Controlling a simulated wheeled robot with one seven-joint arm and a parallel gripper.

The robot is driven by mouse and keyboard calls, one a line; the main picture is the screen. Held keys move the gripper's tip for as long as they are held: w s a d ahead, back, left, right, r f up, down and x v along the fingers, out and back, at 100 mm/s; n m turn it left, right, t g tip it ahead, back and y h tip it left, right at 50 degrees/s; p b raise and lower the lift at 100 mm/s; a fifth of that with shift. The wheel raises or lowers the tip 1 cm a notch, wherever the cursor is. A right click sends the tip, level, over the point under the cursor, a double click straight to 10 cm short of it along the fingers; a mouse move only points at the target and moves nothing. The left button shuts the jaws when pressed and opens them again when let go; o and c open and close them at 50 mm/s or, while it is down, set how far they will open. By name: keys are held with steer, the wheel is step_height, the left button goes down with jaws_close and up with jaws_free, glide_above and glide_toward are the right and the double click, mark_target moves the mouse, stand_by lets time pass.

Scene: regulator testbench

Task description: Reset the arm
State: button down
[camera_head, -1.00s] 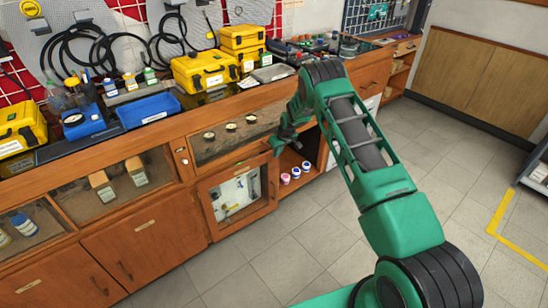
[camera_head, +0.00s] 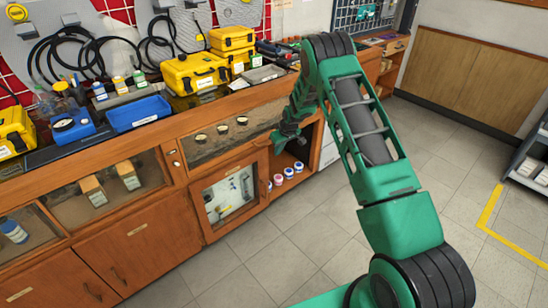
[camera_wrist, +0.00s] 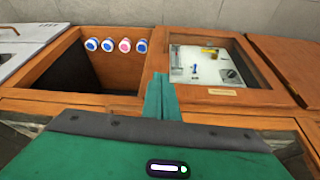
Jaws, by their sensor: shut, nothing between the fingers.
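My arm is green with black joints and reaches from the lower right of the head view toward the workbench. My gripper (camera_head: 276,143) points down in front of the cabinet, beside the open compartment. In the wrist view the green fingers (camera_wrist: 160,98) are together with nothing between them. They appear over the wooden frame between the open compartment and the glazed door.
A wooden workbench (camera_head: 105,238) runs along the left. A glazed door (camera_head: 229,198) is beside an open compartment (camera_wrist: 80,75) holding several small jars (camera_head: 288,173). Yellow cases (camera_head: 195,73) and a blue tray (camera_head: 138,113) stand on top. The tiled floor (camera_head: 245,262) is clear.

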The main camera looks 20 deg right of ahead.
steer(key=s+d+r+m+g+h, duration=0.15)
steer(key=s+d+r, duration=0.35)
steer(key=s+r, duration=0.85)
steer(key=s+d+r+m+g+h, duration=0.1)
steer(key=s+d+r+m, duration=0.3)
steer(key=s+r, duration=0.9)
steer(key=s+a+r+m, duration=0.1)
steer(key=s+r, duration=0.1)
steer(key=s, duration=0.9)
steer(key=s+r+m+g+y, duration=0.1)
steer(key=s+r, duration=0.1)
steer(key=s, duration=0.9)
steer(key=s+a+r+m, duration=0.1)
steer(key=s+r+m, duration=0.1)
steer(key=s, duration=0.9)
steer(key=shift+s+a+r+g, duration=0.35)
steer(key=shift+r, duration=0.1)
steer(key=shift+y, duration=0.25)
